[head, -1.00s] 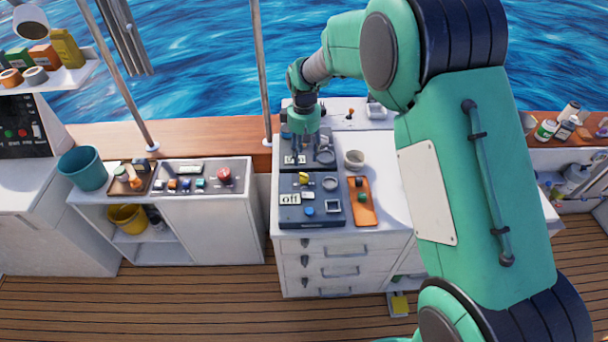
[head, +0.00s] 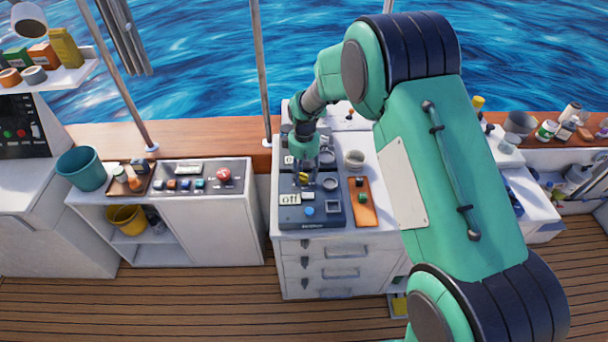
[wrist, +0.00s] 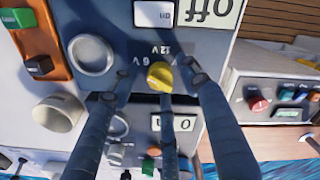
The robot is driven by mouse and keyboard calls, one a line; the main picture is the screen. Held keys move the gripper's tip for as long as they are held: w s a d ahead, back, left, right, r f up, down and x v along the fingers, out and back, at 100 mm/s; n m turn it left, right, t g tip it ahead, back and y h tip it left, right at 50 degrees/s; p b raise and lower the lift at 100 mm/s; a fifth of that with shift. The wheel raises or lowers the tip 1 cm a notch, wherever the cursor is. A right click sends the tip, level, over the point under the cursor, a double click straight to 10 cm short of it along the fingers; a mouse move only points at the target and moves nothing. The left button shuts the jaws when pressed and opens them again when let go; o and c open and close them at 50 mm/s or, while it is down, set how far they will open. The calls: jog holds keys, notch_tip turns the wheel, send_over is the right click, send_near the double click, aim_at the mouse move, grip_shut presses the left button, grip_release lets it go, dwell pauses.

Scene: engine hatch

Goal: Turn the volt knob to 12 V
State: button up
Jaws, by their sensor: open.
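The yellow volt knob (head: 303,178) sits on the near dark blue panel (head: 330,219), beside a display reading "Off" (head: 290,198). In the wrist view the knob (wrist: 160,76) is near the middle, with "12 V" and "6 V" printed around it, upside down; its pointer direction is not clear. My gripper (head: 304,168) is open above the knob. In the wrist view my gripper's (wrist: 158,90) fingers spread around the knob, one on each side and one behind it. I cannot tell whether any finger touches it.
An orange board (head: 364,203) with a green and a black button lies right of the panel. In the wrist view a second panel with an "On" display (wrist: 172,123) lies beyond the knob.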

grip_shut()
jog(key=shift+m, duration=0.5)
jog(key=m+p, duration=0.1)
jog(key=m, duration=0.3)
jog(key=m+p, duration=0.1)
jog(key=m, duration=0.5)
jog(key=shift+m, duration=0.3)
dwell(0.5)
grip_release()
